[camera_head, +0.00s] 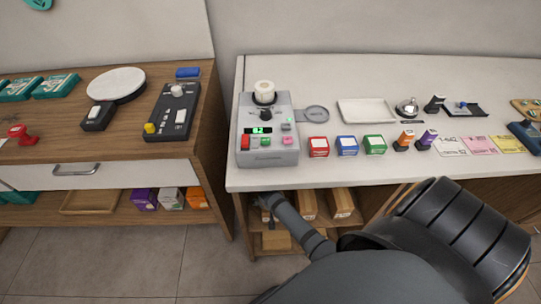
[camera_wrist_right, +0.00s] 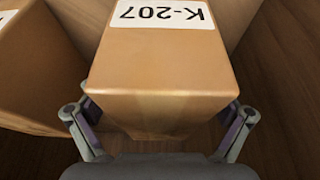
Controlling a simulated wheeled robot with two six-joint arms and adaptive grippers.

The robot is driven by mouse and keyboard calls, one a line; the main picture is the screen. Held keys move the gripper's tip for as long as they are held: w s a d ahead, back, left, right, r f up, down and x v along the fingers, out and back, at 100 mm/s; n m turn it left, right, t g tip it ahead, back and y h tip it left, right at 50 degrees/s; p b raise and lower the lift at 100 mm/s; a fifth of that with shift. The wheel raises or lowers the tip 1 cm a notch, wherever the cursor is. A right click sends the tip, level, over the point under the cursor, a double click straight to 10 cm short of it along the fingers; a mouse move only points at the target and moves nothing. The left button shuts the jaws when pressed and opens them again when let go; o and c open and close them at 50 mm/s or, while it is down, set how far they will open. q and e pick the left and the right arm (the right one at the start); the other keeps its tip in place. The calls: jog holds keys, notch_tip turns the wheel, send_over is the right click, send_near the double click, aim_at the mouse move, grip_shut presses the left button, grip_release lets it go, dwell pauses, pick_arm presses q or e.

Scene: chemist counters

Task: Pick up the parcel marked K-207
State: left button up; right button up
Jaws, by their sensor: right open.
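The parcel marked K-207 (camera_wrist_right: 165,65) is a brown cardboard box with a white label, lying in a wooden shelf space under the counter. My right gripper (camera_wrist_right: 160,118) is open, with one finger on each side of the parcel's near end. I cannot tell whether the fingers touch it. In the head view my right gripper (camera_head: 268,204) reaches into the shelf below the white counter, and the arm hides part of the shelf. My left gripper is in neither view.
Another brown parcel (camera_wrist_right: 35,70) stands close on the left in the wrist view. In the head view more parcels (camera_head: 341,202) lie to the right on the upper shelf and one parcel (camera_head: 276,240) below. The white counter (camera_head: 350,180) overhangs the shelf.

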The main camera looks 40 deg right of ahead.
jog(key=shift+c, duration=0.5)
jog(key=c, duration=1.4)
jog(key=shift+r, duration=0.15)
